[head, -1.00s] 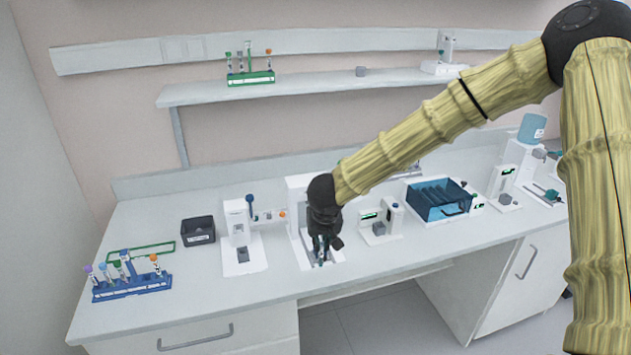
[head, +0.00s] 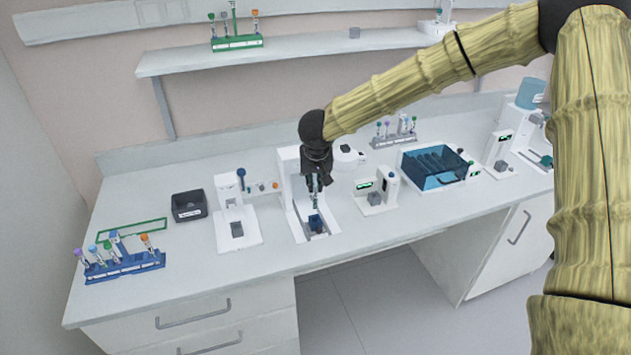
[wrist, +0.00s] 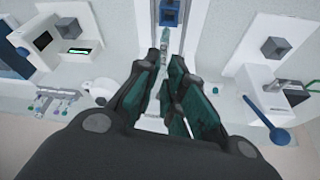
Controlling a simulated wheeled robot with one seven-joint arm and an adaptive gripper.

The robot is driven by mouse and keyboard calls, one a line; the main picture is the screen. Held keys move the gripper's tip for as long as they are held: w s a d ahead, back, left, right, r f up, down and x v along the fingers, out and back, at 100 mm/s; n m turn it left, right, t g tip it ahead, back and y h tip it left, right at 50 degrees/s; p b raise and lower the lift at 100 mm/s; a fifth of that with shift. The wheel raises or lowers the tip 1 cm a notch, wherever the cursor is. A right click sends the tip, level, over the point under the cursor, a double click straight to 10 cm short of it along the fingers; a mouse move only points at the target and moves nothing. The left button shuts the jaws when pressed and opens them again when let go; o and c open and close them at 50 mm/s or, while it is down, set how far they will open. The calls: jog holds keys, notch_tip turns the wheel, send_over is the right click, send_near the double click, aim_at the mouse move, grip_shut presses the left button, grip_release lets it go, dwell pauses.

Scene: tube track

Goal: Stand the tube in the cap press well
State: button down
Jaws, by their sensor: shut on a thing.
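My gripper (head: 315,188) is shut on a slim clear tube (wrist: 164,48), which hangs below the fingers. In the head view the gripper is above the white machine (head: 298,218) in the middle of the bench. That machine has a low base with a blue block (head: 316,223) on it. The blue block also shows in the wrist view (wrist: 169,14), beyond the tube's end. The tube's lower end looks just above or beside the block; I cannot tell whether they touch. No label shows which machine is the cap press.
A white device with a blue-knobbed lever (head: 238,222) stands left, and one with a green display (head: 375,193) stands right. The front strip is clear.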

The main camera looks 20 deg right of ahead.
aim_at(315, 198)
jog(key=shift+f+b, duration=1.45)
jog(key=shift+b, duration=0.35)
jog(key=shift+p, duration=1.35)
jog(key=shift+f+p, duration=0.25)
jog(key=shift+p, duration=0.8)
jog(key=shift+f+p, duration=0.65)
jog(key=shift+f, duration=0.7)
dwell(0.4)
jog(key=c, duration=1.5)
grip_release()
jog(key=shift+o, duration=0.2)
jog(key=shift+s, duration=0.1)
jog(key=v, duration=1.2)
